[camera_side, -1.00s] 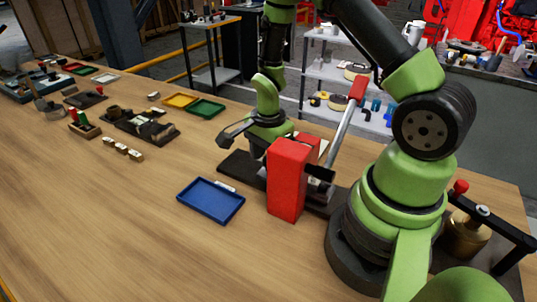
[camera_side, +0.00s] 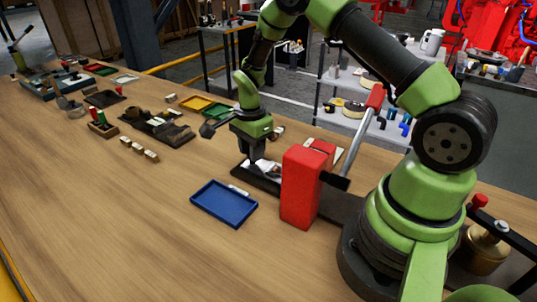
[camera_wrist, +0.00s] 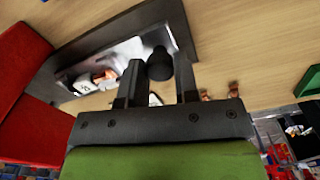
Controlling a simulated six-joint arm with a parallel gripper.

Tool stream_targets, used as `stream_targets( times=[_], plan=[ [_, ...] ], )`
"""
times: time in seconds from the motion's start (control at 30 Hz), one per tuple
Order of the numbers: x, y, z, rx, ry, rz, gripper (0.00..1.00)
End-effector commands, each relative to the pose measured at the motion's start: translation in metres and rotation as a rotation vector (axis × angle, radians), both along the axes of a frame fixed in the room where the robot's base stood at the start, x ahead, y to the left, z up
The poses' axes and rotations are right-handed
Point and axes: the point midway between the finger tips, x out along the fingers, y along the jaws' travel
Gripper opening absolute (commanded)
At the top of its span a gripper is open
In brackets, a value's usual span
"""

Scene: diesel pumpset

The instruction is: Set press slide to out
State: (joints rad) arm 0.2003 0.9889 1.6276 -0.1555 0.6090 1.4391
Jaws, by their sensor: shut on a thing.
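The press is a red block (camera_side: 303,188) with a grey, red-tipped lever (camera_side: 360,125), on a long dark base (camera_side: 335,205). In the wrist view its red body (camera_wrist: 35,130) fills the left side. A pale metal slide (camera_side: 262,168) lies on the base left of the red block. It also shows in the wrist view (camera_wrist: 122,50), with small light and orange pieces on it. My gripper (camera_side: 256,158) points down at the slide's end, away from the red block. In the wrist view its fingers stand either side of a black round knob (camera_wrist: 159,64), and it is shut on it.
A blue tray (camera_side: 223,206) lies in front of the base. Green (camera_side: 217,111) and yellow (camera_side: 195,103) trays lie farther back. Small blocks (camera_side: 138,148) and dark boards lie to the left. The wooden table's front left is clear.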

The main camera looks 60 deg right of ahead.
Motion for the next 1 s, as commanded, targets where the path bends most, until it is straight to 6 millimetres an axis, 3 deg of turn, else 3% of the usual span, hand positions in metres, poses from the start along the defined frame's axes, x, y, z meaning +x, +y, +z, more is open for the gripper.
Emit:
stream_targets(
  times=[0.2, 0.53, 0.57, 0.67, 1.0],
  plan=[
    [0.019, 0.000, 0.000, -0.001, -0.001, 0.000, 0.00],
    [0.022, 0.000, 0.001, -0.003, -0.010, 0.003, 0.00],
    [0.022, 0.000, 0.001, -0.003, -0.010, 0.003, 0.31],
    [0.022, 0.000, 0.001, -0.002, -0.009, 0.002, 0.54],
    [0.021, 0.000, 0.004, -0.001, -0.004, 0.001, 0.55]
  ],
)
